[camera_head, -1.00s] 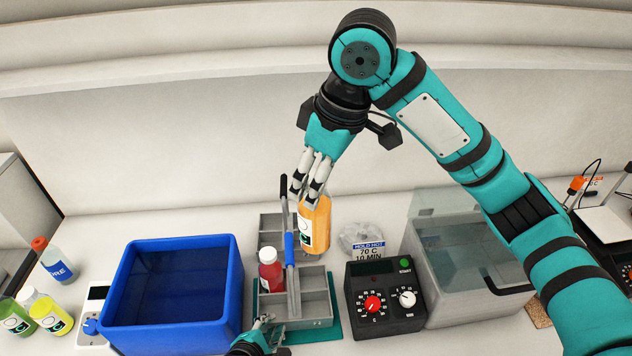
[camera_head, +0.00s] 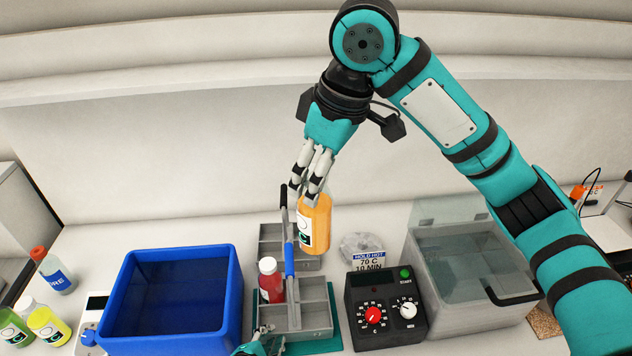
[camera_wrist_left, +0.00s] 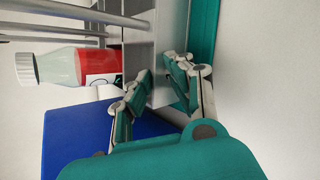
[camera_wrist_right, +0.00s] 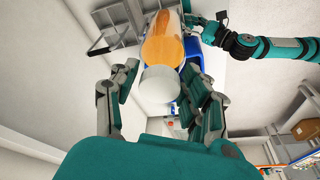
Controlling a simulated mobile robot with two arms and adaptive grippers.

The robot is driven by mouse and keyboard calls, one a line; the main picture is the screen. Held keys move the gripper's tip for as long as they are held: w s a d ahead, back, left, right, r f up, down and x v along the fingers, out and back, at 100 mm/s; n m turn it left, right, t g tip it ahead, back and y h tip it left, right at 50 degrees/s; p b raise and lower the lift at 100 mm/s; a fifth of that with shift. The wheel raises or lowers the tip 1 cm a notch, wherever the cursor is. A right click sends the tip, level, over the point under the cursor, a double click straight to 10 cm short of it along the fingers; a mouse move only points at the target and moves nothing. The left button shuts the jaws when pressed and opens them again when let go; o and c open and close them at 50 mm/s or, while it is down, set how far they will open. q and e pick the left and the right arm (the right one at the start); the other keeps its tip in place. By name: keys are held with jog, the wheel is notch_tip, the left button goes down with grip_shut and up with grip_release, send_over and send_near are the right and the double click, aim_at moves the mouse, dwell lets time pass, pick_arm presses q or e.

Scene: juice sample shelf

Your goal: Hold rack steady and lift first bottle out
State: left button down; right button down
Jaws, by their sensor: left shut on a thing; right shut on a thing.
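My right gripper (camera_head: 312,190) is shut on the orange bottle (camera_head: 314,228) and holds it upright above the back part of the rack. The right wrist view shows its white cap (camera_wrist_right: 160,86) between the fingers. The grey rack (camera_head: 318,291) has open compartments and a long handle with a blue grip (camera_head: 289,261). A red bottle (camera_head: 270,283) with a white cap stands in the rack's left side. My left gripper (camera_head: 264,338), at the rack's front left, is shut on the rack's wall, seen in the left wrist view (camera_wrist_left: 160,90).
A blue bin (camera_head: 176,338) stands left of the rack. A control box (camera_head: 384,313) with dials and a clear-lidded water bath (camera_head: 462,262) stand to the right. Several bottles (camera_head: 48,325) stand far left. A green mat (camera_head: 333,342) lies under the rack.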

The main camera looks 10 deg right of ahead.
pick_arm(q)
jog(key=c, duration=1.5)
grip_release()
jog(key=shift+s+f, duration=0.1)
jog(key=shift+f, duration=0.2)
jog(key=o, duration=0.4)
jog(key=shift+r, duration=0.15)
